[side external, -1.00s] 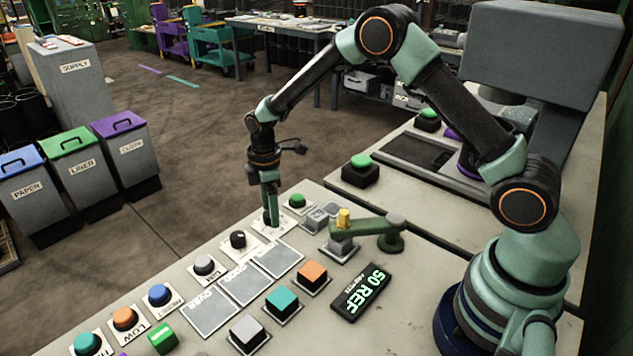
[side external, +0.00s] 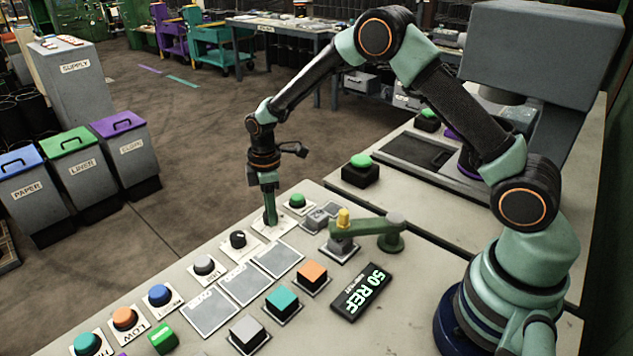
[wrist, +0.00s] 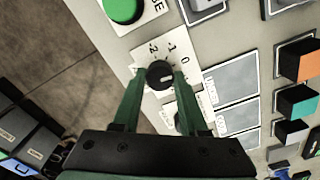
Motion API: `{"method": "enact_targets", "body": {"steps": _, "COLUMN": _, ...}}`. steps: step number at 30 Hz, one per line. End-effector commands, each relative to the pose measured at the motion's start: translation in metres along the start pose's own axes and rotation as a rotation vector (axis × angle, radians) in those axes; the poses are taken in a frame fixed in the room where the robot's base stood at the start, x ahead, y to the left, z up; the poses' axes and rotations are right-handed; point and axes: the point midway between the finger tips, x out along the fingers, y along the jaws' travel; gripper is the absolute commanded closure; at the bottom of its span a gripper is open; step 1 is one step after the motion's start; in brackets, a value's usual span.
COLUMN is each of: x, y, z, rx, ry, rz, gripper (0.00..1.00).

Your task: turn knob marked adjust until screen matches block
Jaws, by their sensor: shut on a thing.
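My gripper (side external: 270,222) points straight down at a white plate (side external: 276,229) near the far edge of the panel. In the wrist view my gripper (wrist: 160,77) is shut on a round black knob (wrist: 159,72) with a pale pointer mark. The plate around it carries scale marks, with -2, -1 and 0 legible; its name is too unclear to read. A dark screen (side external: 360,292) shows green text that reads 50 REF. An orange block (side external: 312,272), a teal block (side external: 282,299) and a grey block (side external: 247,331) sit on pads.
Another black knob (side external: 238,239) stands close to my gripper. A green button (side external: 297,200) is on the other side. A small green arm-like fixture (side external: 375,227) with a yellow top stands nearby. Three grey labelled pads lie between the knobs and the blocks.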

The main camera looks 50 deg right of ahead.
Motion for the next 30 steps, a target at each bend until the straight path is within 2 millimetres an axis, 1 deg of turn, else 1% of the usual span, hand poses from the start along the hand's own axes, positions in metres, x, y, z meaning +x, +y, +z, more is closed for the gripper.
{"method": "enact_targets", "body": {"steps": 8, "x": -0.0004, "y": -0.0004, "z": -0.0002, "rx": 0.218, "ry": 0.000, "rz": 0.000, "gripper": 1.00}}
{"method": "enact_targets", "body": {"steps": 30, "x": -0.0006, "y": -0.0012, "z": -0.0008, "rx": 0.917, "ry": 0.000, "rz": 0.000, "gripper": 1.00}}
